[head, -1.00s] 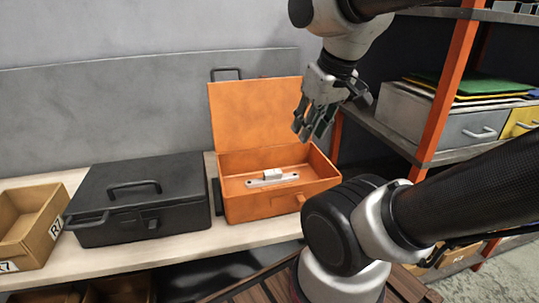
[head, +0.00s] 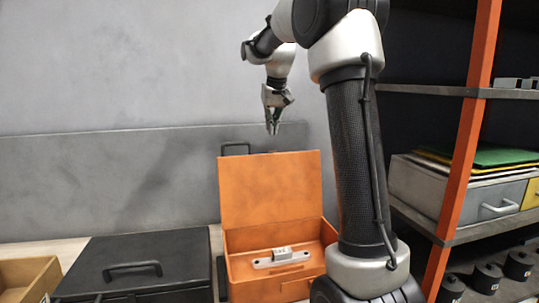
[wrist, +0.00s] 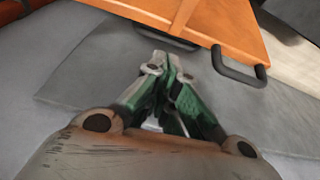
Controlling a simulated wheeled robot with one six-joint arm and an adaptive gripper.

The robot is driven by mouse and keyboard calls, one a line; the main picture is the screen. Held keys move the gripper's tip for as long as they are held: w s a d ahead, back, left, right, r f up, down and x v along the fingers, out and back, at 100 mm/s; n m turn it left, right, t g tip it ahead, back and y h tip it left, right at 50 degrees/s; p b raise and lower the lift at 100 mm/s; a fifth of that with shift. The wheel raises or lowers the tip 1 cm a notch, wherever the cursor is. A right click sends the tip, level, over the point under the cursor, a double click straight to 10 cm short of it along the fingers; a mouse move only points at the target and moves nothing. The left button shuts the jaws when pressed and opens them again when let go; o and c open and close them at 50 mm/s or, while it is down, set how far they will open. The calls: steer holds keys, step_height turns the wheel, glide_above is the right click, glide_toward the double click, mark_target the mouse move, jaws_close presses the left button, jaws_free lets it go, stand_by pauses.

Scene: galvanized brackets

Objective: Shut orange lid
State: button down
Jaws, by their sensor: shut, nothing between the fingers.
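The orange box (head: 267,287) stands on the bench with its orange lid (head: 270,188) raised upright at the back. A galvanized bracket (head: 280,258) lies inside the box. My gripper (head: 272,130) is shut and empty, above and just behind the top edge of the raised lid, apart from it. In the wrist view my gripper (wrist: 172,62) points down along the grey wall, with the back of the orange lid (wrist: 215,22) beyond its fingertips. A dark handle (wrist: 240,70) shows beside the lid there.
A closed black case (head: 135,268) stands left of the orange box. A cardboard bin (head: 28,278) is at the far left. A shelf rack with an orange post (head: 463,140) stands at the right. A grey wall (head: 110,150) is close behind the lid.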

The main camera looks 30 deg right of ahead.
steer(key=w+d+f, duration=0.1)
steer(key=w+f, duration=0.2)
steer(key=f, duration=0.1)
steer(key=w+d+f, duration=0.1)
steer(key=w+f, duration=0.2)
steer(key=w+d+f, duration=0.1)
steer(key=w+f, duration=0.2)
steer(key=f, duration=0.1)
steer(key=shift+d+f, duration=0.25)
steer(key=shift+f, duration=0.1)
steer(key=s, duration=0.2)
steer(key=s+a, duration=0.1)
steer(key=s, duration=0.1)
steer(key=shift+r, duration=0.15)
